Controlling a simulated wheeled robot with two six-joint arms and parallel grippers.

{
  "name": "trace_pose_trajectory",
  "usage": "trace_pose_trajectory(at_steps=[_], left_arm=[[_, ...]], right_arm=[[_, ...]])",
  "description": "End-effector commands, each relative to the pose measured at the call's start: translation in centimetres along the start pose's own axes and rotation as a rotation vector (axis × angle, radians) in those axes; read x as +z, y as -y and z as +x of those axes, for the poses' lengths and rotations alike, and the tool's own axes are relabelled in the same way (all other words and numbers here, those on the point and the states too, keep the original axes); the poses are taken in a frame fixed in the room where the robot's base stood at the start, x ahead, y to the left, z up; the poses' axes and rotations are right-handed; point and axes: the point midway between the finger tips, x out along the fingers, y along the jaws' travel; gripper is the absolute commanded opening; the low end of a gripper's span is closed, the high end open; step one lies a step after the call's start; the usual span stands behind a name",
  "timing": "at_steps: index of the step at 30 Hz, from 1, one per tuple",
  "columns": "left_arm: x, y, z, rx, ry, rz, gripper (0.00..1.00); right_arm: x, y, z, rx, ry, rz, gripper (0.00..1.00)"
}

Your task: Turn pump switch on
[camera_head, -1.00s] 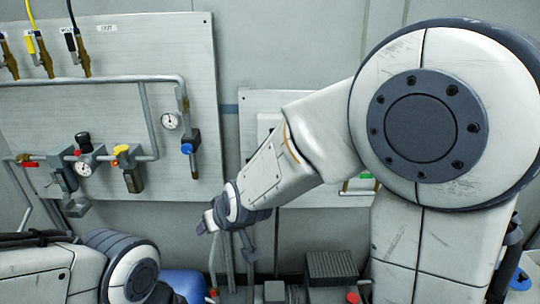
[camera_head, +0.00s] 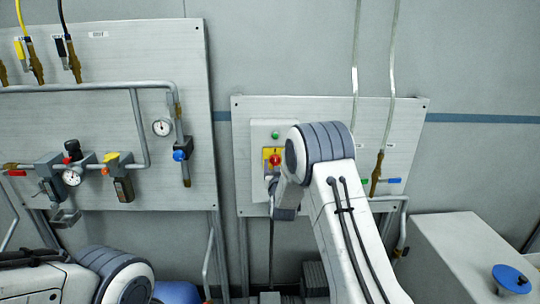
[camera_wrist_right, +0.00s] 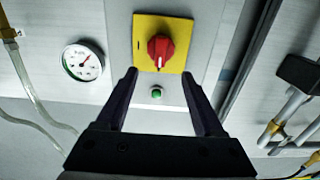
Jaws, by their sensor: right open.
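The pump switch (camera_head: 275,160) is a red rotary knob on a yellow plate (camera_head: 266,152), on a pale box on the right wall panel. In the right wrist view the red knob (camera_wrist_right: 160,51) is ahead, its pale mark pointing down in the picture. My right gripper (camera_wrist_right: 159,75) is open and empty, its two fingers apart on either side below the knob; contact does not show. In the head view my right arm's wrist hides the fingers. My left arm shows at the lower left; its gripper is not in view.
A green lamp (camera_head: 275,135) sits above the knob in the head view. A dial gauge (camera_wrist_right: 83,61) is at the left in the wrist view. A pipe panel with valves (camera_head: 110,195) is on the left wall. A grey cabinet (camera_head: 450,250) stands at right.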

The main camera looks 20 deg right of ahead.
Motion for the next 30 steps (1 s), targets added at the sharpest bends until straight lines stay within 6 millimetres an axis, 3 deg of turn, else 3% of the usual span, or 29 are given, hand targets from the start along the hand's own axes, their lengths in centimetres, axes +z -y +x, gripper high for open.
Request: trace_pose_trajectory(at_steps=[3, 9, 21, 24, 27, 30], left_arm=[[-0.1, -0.1, -1.0, 0.0, 0.0, 0.0, 0.5], [-0.1, -0.1, -1.5, 0.0, 0.0, 0.0, 0.5], [-0.1, -0.1, -1.6, 0.0, 0.0, 0.0, 0.5], [-0.1, -0.1, -1.6, 0.0, 0.0, 0.0, 0.5], [-0.1, -0.1, -1.6, 0.0, 0.0, 0.0, 0.5], [-0.1, -0.1, -1.6, 0.0, 0.0, 0.0, 0.5]], right_arm=[[-0.2, 0.0, 2.0, 0.001, -0.001, 0.0, 0.7], [-0.1, 0.0, 4.1, 0.0, 0.001, 0.0, 0.7], [0.0, 0.0, 4.7, -0.001, 0.001, 0.0, 0.7], [0.0, 0.0, 4.7, -0.001, 0.001, 0.0, 0.31], [0.0, 0.1, 4.6, -0.002, 0.002, 0.0, 0.0], [0.1, 0.1, 4.6, -0.002, 0.004, 0.0, 0.0]])
